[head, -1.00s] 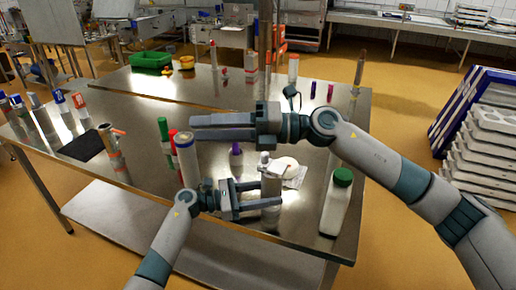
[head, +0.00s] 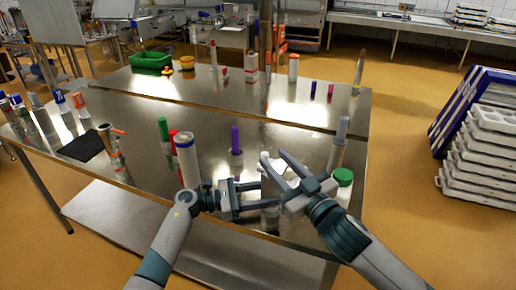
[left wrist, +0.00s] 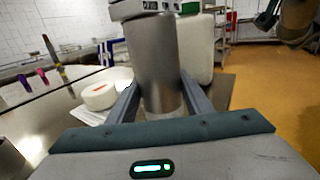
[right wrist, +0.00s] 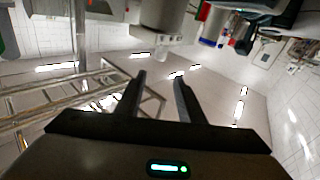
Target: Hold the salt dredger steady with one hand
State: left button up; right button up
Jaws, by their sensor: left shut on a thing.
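The salt dredger, a grey metal cylinder, stands upright between my left gripper's fingers; its body shows in the left wrist view (left wrist: 158,68) and below the fingers in the head view (head: 270,219). My left gripper (head: 256,194) is shut on its side. My right gripper (head: 272,172) is open and empty, its fingers spread just above and beside the dredger's upper part. In the right wrist view its two fingers (right wrist: 160,92) show a clear gap. In the head view the right gripper partly hides the dredger's top.
A green-capped white bottle (head: 343,178) stands close on the right, partly behind my right gripper. Several capped tubes, including a white one (head: 187,160), stand left.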

jog(key=f, duration=0.1)
jog(key=m, duration=0.1)
jog(key=d+f+h, duration=0.1)
jog(key=shift+s+f+m+g, duration=0.3)
jog(key=shift+s, duration=0.05)
jog(key=shift+w, duration=0.1)
jog(key=x, duration=1.1)
jog(key=shift+w+a, duration=0.25)
jog(key=shift+w, duration=0.1)
jog(key=shift+r, duration=0.1)
jog(key=shift+c, duration=0.3)
